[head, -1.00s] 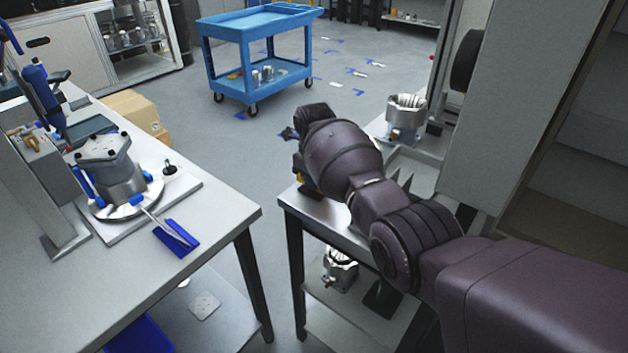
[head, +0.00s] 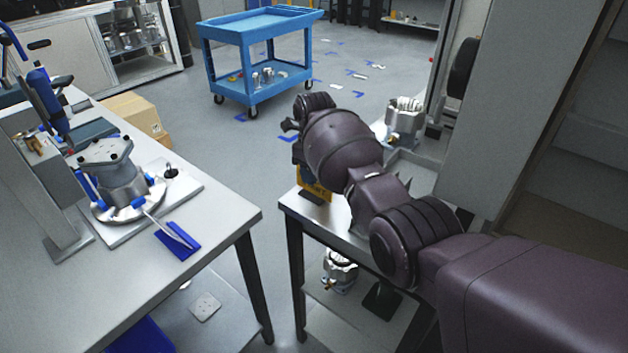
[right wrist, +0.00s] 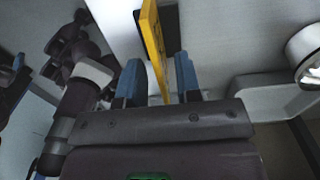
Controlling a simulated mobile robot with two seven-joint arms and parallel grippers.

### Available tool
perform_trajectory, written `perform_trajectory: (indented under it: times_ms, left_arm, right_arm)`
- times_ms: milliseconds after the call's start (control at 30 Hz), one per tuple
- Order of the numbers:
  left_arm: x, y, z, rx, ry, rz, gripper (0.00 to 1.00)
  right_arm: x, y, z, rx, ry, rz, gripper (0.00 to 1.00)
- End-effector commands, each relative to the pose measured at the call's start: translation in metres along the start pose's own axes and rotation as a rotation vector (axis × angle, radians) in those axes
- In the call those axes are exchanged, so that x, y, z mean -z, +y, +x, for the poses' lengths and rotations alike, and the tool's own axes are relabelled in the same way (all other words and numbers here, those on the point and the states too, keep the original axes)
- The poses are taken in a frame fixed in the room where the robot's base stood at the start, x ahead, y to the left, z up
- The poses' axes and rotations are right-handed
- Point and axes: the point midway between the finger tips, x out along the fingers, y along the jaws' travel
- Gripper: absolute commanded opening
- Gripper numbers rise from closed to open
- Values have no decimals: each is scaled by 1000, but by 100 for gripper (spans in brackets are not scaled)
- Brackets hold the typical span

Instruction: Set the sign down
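The yellow sign (head: 318,190) shows partly at the left end of the small middle table, below my right wrist, with a dark foot at the table top. My right arm hides the rest of it. In the right wrist view the sign (right wrist: 153,40) is a thin yellow plate seen nearly edge-on, tilted in the picture, between the two blue fingers of my right gripper (right wrist: 158,60). Gaps show between the plate and the fingers, so the gripper looks open around it. My left gripper is not in view.
The middle table (head: 338,232) also carries a metal housing (head: 404,118) farther back; another housing (head: 339,270) is on its lower shelf. A left workbench (head: 120,268) holds a clamped housing (head: 112,170). A blue cart (head: 262,25) stands behind. Open floor lies between.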

Motion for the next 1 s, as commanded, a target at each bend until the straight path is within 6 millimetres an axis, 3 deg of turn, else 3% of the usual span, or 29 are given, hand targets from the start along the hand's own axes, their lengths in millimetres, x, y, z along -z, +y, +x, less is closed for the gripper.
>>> perform_trajectory:
  times_ms: [100,400,600,1000]
  left_arm:
    - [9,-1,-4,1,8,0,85]
    - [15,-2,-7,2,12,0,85]
    - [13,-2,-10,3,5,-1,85]
    - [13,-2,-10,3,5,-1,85]
  right_arm:
    - [-1,0,-29,4,-4,-1,32]
    - [-1,0,-73,2,-2,-2,32]
    - [0,0,-83,1,-1,-1,32]
    - [0,0,-84,1,0,-1,32]
